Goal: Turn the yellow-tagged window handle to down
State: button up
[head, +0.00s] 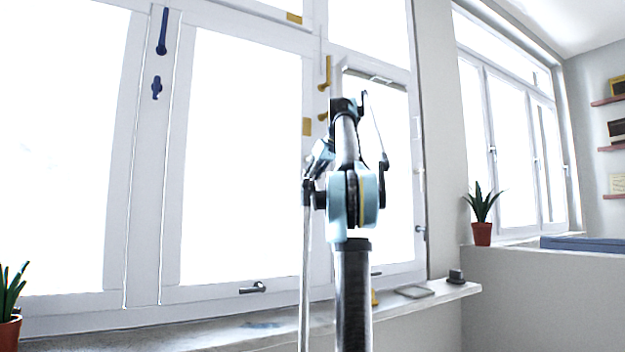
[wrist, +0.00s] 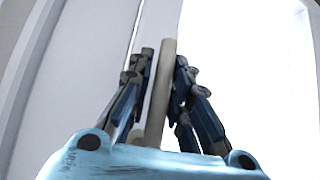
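A yellow handle (head: 326,72) stands upright on the window post left of my arm in the head view. A second yellow piece (head: 322,117) shows below it, partly hidden by my arm. Yellow tags sit on the frame at the top (head: 294,18) and beside the post (head: 306,126). In the wrist view my gripper (wrist: 164,62) is open, its fingers on either side of a long beige-grey bar (wrist: 158,95). A gap shows between the left finger and the bar. I cannot tell whether this bar is the yellow handle.
Blue handles (head: 162,30) are on the left post, and a dark handle (head: 252,288) is on the lower frame. The sill (head: 455,292) holds a small dark object (head: 456,276) and a flat grey item (head: 414,292). Potted plants stand left (head: 9,333) and right (head: 482,233).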

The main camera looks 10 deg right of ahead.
jog(key=shift+o, duration=0.8)
jog(key=shift+w+d, duration=0.1)
jog(key=shift+r, duration=0.1)
jog(key=v, duration=0.7)
